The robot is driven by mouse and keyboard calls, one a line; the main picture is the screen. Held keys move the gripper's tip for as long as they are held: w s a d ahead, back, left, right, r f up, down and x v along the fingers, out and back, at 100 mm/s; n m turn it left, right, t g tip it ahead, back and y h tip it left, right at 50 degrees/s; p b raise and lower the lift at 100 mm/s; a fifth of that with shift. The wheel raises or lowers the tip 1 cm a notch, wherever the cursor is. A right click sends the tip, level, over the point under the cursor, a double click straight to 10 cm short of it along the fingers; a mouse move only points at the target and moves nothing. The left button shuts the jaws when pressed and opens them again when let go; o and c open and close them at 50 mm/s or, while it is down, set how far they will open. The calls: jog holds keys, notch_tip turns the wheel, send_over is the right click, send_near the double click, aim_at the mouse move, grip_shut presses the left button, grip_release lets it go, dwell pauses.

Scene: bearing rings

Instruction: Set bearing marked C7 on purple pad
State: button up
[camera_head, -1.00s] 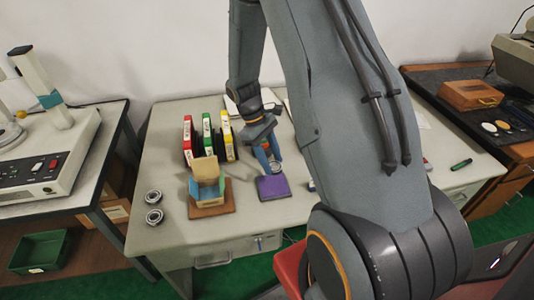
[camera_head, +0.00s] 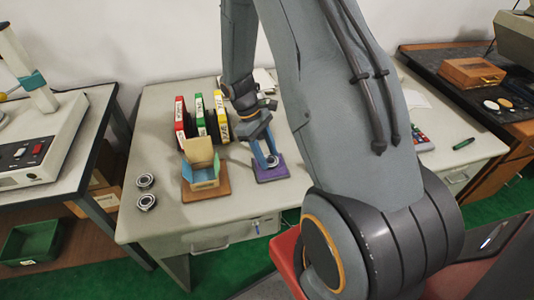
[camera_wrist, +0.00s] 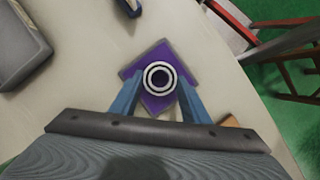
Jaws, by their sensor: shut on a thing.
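My gripper (camera_head: 264,160) is over the purple pad (camera_head: 262,178), its blue fingers pointing down. In the wrist view my gripper (camera_wrist: 158,92) is shut on a bearing ring (camera_wrist: 159,66), held between the fingertips. The bearing lies over the middle of the purple pad (camera_wrist: 134,70) in that view. In the head view the bearing (camera_head: 271,161) shows small between the fingers, at the pad's upper part. I cannot tell whether it touches the pad. No C7 mark is readable.
Two other bearings (camera_head: 146,181) (camera_head: 147,201) lie at the table's left side. An open cardboard box (camera_head: 203,174) stands on a brown board left of the pad. Red, green and yellow binders (camera_head: 200,118) stand behind. Table in front of the pad is clear.

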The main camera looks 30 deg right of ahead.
jog(key=shift+f+b, duration=0.3)
jog(key=shift+f, duration=0.3)
dwell(0.3)
jog(key=o, duration=1.3)
jog(key=shift+c, duration=0.2)
jog(key=b+v, duration=0.2)
jog(key=v, duration=0.6)
